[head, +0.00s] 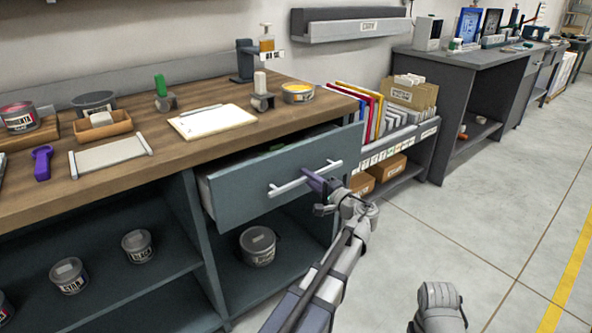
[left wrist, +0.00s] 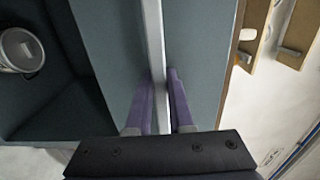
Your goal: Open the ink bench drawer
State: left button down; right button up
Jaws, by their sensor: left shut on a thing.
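The ink bench drawer (head: 240,185) has a blue-grey front and stands partly out from under the wooden bench top. Its pale side wall and a dark strip of its inside show. The light bar handle (head: 290,184) runs across the front. My left gripper (head: 314,181), with purple fingers, is shut on the handle near its right end. In the left wrist view the handle (left wrist: 153,35) runs between the fingers of the left gripper (left wrist: 164,85), beside the drawer front (left wrist: 200,45).
The bench top (head: 165,150) carries a clipboard (head: 212,121), tins and stamps. A grey tin (head: 257,245) sits on the shelf below the drawer. A low rack of folders (head: 368,112) stands to the right of the drawer. The floor (head: 480,220) at right is clear.

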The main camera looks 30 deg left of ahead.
pick_arm(q)
jog(key=v, duration=1.5)
jog(key=shift+s+d, duration=0.15)
jog(key=shift+d, duration=0.1)
jog(key=shift+f, duration=0.1)
jog(key=c, duration=0.8)
grip_release()
pick_arm(e)
jog(key=shift+d, duration=0.1)
